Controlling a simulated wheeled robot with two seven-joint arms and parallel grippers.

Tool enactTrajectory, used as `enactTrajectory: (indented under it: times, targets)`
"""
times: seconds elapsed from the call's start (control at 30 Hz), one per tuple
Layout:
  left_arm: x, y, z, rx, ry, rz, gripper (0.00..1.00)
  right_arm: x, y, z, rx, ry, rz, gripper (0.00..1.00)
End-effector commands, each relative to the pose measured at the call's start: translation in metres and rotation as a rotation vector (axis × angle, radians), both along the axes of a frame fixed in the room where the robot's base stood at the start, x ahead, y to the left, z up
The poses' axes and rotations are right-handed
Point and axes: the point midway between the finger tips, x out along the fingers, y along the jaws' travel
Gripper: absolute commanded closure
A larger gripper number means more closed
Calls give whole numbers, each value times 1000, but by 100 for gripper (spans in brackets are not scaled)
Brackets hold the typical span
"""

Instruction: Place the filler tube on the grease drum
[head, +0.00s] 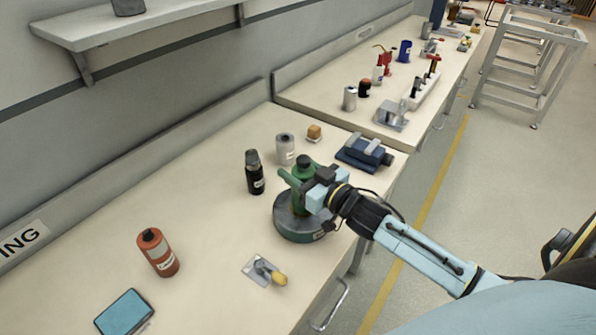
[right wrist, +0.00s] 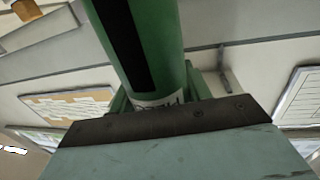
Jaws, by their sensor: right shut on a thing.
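The green filler tube (head: 300,203) has a black top and is upright or nearly so. My right gripper (head: 306,187) is shut on it. In the right wrist view the tube (right wrist: 157,45) shows a black stripe and part of a white label. The grease drum (head: 291,228) is a low, round, dark grey drum on the bench, near its front edge. The tube's lower end is over the drum's top in the head view. I cannot tell whether it touches the drum or hangs just above it. My left gripper is not in view.
Near the drum on the bench (head: 205,235) are a black bottle (head: 254,172), a grey can (head: 285,149), a blue vise-like block (head: 363,154) and a yellow-handled scraper (head: 263,271).

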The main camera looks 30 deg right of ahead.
Motion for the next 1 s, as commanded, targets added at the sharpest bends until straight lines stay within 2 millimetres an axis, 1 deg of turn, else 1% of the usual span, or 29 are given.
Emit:
enactTrajectory:
  times: [0.1, 0.27, 0.3, 0.47, 0.7, 0.8, 0.93, 1.0]
  targets:
    - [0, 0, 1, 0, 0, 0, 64, 0, 0, 3, -1, -4, 1, 95]
    - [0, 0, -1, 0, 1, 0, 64, 0, 0, 0, 0, -4, 0, 95]
    - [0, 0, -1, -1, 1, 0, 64, 0, 0, -1, -1, -2, 0, 51]
    - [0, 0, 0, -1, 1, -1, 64, 0, 0, -1, -1, -2, 0, 30]
    - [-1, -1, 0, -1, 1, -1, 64, 0, 0, 0, -1, -2, 0, 30]
    - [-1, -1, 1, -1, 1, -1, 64, 0, 0, 3, -1, -2, 0, 30]
    - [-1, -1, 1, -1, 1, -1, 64, -11, -3, 1, 0, 0, 0, 30]
    - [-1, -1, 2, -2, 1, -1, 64, -22, -5, 1, 0, 1, 0, 30]
